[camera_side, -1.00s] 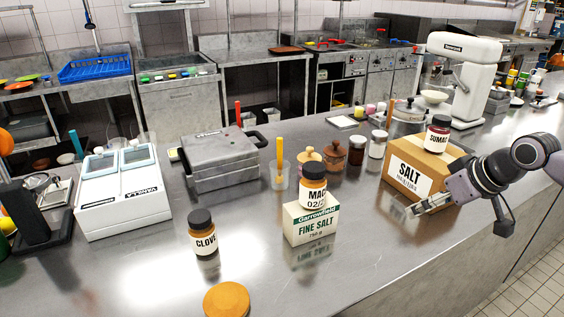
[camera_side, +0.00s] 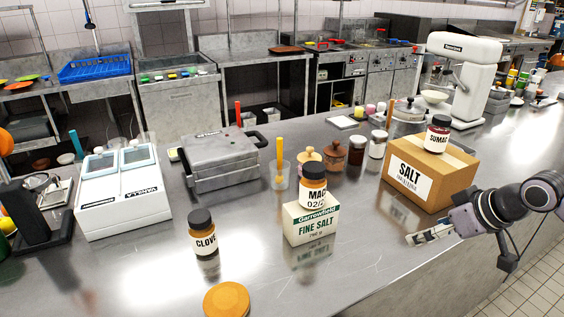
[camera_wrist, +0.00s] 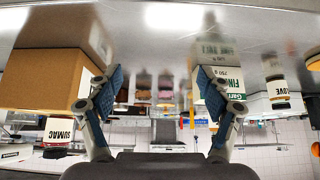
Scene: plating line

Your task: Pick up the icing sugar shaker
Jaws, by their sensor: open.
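No container in view has a readable icing sugar label, so I cannot tell which is the shaker. A jar with white contents (camera_side: 377,144) stands at the back of the counter, beside a jar with dark red contents (camera_side: 356,151). My gripper (camera_side: 430,235) is near the counter's front edge, in front of the salt carton (camera_side: 432,180) and apart from it. In the wrist view, which is upside down, my gripper (camera_wrist: 160,82) is open with nothing between its fingers. Small jars show blurred in the distance between the fingers.
A sumac jar (camera_side: 437,135) stands on the salt carton. A mace-like labelled jar (camera_side: 313,187) stands on the fine salt box (camera_side: 310,224). A clove jar (camera_side: 203,232) and a round wooden lid (camera_side: 226,299) are at left. Bare counter (camera_side: 365,225) lies between the box and carton.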

